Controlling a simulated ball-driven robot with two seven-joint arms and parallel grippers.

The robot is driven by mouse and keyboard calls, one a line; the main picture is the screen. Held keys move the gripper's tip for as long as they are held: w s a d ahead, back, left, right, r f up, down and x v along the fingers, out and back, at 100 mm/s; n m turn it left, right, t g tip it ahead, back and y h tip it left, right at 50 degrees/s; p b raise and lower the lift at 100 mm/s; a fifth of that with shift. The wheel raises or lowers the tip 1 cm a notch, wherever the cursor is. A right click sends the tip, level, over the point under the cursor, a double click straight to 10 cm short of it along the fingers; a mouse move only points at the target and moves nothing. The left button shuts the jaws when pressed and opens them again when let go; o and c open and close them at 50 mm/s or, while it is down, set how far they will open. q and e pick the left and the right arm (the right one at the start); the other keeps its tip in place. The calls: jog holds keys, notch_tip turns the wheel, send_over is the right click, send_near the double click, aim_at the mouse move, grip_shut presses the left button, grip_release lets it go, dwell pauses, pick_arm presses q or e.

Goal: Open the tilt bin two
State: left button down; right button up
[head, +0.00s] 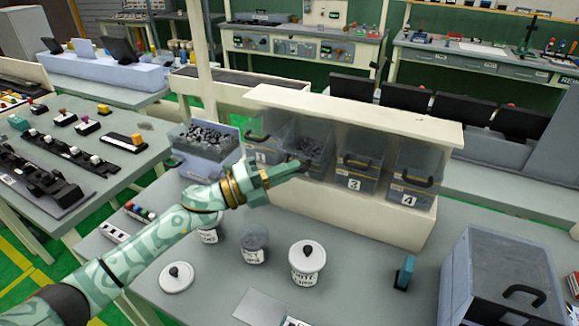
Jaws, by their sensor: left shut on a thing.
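The tilt bins stand in a row in a cream rack (350,228). Tilt bin two (312,146) is the second from the left, a clear grey bin with dark small parts showing inside. It seems tilted outward at the top compared with bins three and four. My left gripper (300,167) is at its front and shut on its handle. The gripper hides the handle and the number label. My right gripper is not in view.
Bin one (261,146), bin three (357,170) and bin four (408,182) flank it. A lidded white tub (306,264), a grey jar (254,243) and a loose lid (177,278) stand on the table in front. A clear box (503,280) is at right.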

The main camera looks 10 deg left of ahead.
pick_arm(q)
jog(key=f, duration=0.1)
jog(key=s+f, duration=0.1)
jog(key=b, duration=0.1)
jog(key=shift+s+a+f, duration=0.15)
jog(key=shift+s+f, duration=0.1)
jog(key=shift+f, duration=0.15)
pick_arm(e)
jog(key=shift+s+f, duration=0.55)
pick_arm(q)
jog(key=shift+f, duration=0.2)
jog(key=c, duration=1.6)
grip_release()
jog(key=shift+o, duration=0.4)
jog(key=shift+w, duration=0.15)
jog(key=shift+r, duration=0.15)
